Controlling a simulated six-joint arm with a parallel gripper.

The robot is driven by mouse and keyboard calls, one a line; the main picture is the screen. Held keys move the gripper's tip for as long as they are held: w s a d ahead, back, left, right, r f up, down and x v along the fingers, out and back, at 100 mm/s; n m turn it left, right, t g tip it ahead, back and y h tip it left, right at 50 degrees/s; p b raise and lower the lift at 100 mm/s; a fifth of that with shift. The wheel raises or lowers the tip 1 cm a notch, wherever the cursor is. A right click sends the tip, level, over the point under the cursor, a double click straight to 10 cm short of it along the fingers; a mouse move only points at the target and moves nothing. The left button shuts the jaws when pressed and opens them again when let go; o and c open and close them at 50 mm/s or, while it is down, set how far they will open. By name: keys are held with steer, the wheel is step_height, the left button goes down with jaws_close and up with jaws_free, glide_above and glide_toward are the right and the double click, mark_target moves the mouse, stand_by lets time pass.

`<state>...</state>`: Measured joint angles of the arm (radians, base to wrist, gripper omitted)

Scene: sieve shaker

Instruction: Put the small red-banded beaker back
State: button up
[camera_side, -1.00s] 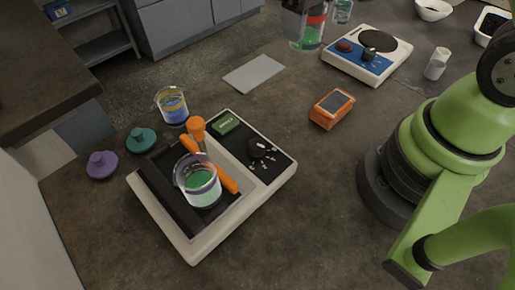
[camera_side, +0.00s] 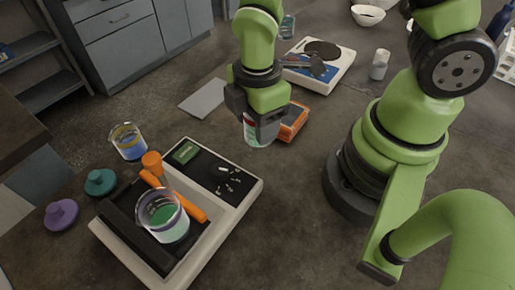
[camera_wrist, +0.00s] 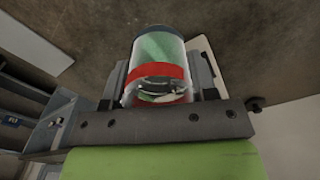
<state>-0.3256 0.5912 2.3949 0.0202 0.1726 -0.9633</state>
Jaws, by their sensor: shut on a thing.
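The small red-banded beaker (camera_side: 257,138) is in my gripper (camera_side: 256,122) in the side view, held above the grey bench, in front of an orange device. In the wrist view the clear beaker (camera_wrist: 158,50) with its red band and some green inside sits between the two jaws of my gripper (camera_wrist: 160,88). The jaws are shut on it. In the side view its upper part is hidden by the gripper.
The sieve shaker (camera_side: 240,195) holds a beaker (camera_side: 165,220) with green contents and an orange clamp bar. A yellow-banded beaker (camera_side: 128,141), teal lid (camera_side: 100,182) and purple lid (camera_side: 61,214) stand left. A grey pad (camera_side: 203,97) lies behind. The orange device (camera_side: 296,122) is close by.

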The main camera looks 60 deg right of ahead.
step_height(320, 180, down, 3)
steer(key=shift+d+f, duration=0.1)
steer(key=shift+f, duration=1.8)
steer(key=shift+f, duration=0.15)
steer(key=o, duration=1)
